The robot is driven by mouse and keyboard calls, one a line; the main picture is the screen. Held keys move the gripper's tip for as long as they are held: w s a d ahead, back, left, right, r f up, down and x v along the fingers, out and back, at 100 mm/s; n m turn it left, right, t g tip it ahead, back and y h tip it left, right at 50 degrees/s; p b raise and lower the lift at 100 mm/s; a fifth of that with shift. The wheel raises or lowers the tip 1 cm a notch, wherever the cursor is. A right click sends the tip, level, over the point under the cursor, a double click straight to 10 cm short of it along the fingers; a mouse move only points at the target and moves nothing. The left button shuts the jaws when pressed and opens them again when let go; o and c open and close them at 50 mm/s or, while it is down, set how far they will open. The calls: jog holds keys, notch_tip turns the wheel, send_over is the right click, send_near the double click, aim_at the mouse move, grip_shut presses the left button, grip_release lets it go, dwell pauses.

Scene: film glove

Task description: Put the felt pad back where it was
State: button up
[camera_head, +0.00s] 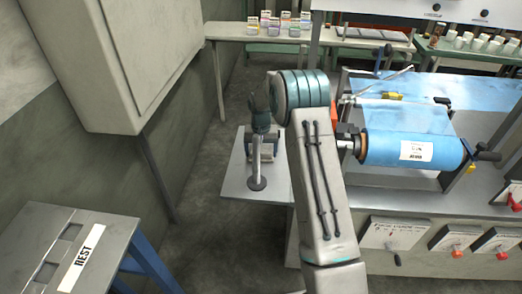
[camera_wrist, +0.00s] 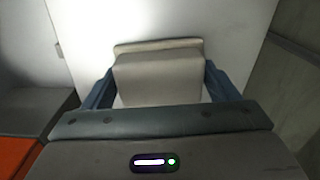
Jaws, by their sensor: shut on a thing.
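A pale beige-grey block with a wider far edge, apparently the felt pad (camera_wrist: 158,80), sits between the two blue fingers of my gripper (camera_wrist: 158,92) in the wrist view. The gripper is shut on it. A pale tabletop (camera_wrist: 85,20) lies behind the block; I cannot tell whether the block touches it. In the head view my gripper (camera_head: 262,150) is over the small grey side table (camera_head: 240,180), left of the film machine. The pad is hard to make out there, being small and partly covered by my arm.
A grey post with a round foot (camera_head: 257,183) stands at my gripper. A blue film roll (camera_head: 412,150) is on the machine to the right. A bench labelled "REST" (camera_head: 85,243) is at lower left, a wall cabinet (camera_head: 125,60) above. Small boxes (camera_head: 285,24) stand on the back shelf.

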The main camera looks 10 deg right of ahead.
jog(key=shift+f, duration=0.2)
jog(key=o, duration=0.9)
